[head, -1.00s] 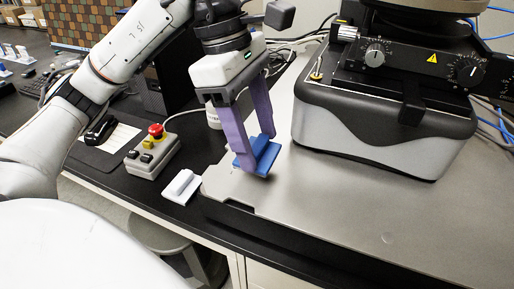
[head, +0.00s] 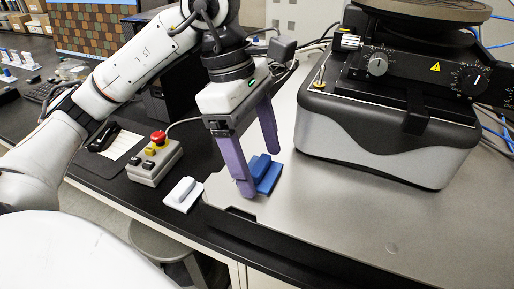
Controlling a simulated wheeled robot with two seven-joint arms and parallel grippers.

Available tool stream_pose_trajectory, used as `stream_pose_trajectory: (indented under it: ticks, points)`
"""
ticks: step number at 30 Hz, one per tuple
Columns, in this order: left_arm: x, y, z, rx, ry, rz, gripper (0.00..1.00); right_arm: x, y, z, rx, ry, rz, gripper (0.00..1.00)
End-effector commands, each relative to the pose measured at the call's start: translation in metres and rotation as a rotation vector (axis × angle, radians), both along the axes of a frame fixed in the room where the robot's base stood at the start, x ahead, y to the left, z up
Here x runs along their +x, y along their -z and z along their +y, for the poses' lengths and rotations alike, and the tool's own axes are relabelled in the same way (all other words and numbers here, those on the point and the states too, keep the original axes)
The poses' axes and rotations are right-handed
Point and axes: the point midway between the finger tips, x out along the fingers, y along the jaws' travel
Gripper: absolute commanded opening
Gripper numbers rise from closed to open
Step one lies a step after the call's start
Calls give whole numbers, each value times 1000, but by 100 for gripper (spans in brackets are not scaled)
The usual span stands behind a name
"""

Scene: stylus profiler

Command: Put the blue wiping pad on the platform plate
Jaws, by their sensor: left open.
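The blue wiping pad (head: 266,174) lies on the left part of the grey platform plate (head: 330,225), near its left front edge. My left gripper (head: 260,172) is open, with its purple fingers pointing down. One finger is in front of the pad and hides part of its left side; the other is behind it. I cannot tell whether either finger touches the pad. My right gripper is not in view.
A white pad (head: 184,194) lies on the black bench left of the plate. A control box with a red button (head: 158,138) stands behind it. The profiler's grey base (head: 385,150) stands on the plate at the right. The plate's front middle is clear.

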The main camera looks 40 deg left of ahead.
Motion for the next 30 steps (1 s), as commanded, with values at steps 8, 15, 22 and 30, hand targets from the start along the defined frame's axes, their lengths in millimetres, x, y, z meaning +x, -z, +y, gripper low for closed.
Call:
stream_pose_trajectory:
  ticks: [8, 15, 22, 30]
  points:
    - [-1, -36, 8, -2, -1, -7, 76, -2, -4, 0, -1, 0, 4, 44]
    - [-4, -89, 22, 1, -3, -5, 76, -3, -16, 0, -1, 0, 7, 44]
    - [-7, -115, 30, 0, -1, -2, 76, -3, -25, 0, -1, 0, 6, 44]
    - [-8, -118, 31, 0, 1, 1, 76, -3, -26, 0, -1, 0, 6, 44]
